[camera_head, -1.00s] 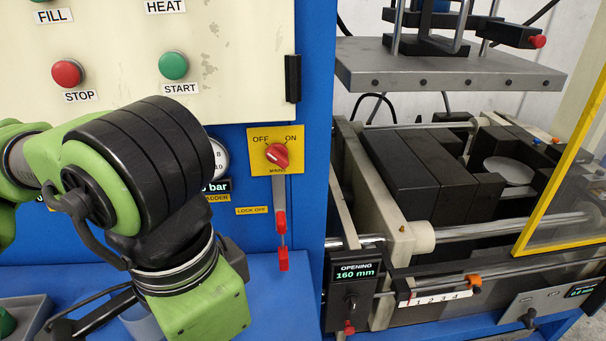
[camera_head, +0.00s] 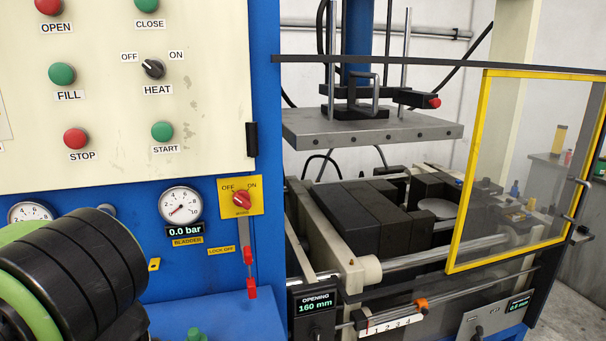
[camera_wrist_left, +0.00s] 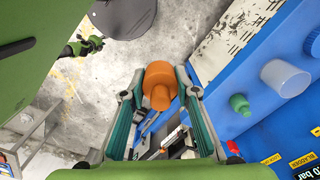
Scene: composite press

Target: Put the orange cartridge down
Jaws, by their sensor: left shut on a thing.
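The orange cartridge (camera_wrist_left: 160,82) is between the fingers of my left gripper (camera_wrist_left: 158,88) in the left wrist view, and the gripper is shut on it. The cartridge has a wide body and a narrower nose. Grey concrete floor and part of the blue machine show behind it; its height above them cannot be told. In the head view only my left arm shows at the lower left; the gripper and cartridge are out of frame. A small green and black part (camera_wrist_left: 84,46), perhaps my right gripper, is too small to read.
A blue ledge carries a green cylinder (camera_wrist_left: 240,104) and a pale cup (camera_wrist_left: 285,78), right of the cartridge in the wrist view. The press (camera_head: 370,215) stands at right in the head view, with a yellow-framed guard (camera_head: 487,170). A control panel (camera_head: 110,90) fills the upper left.

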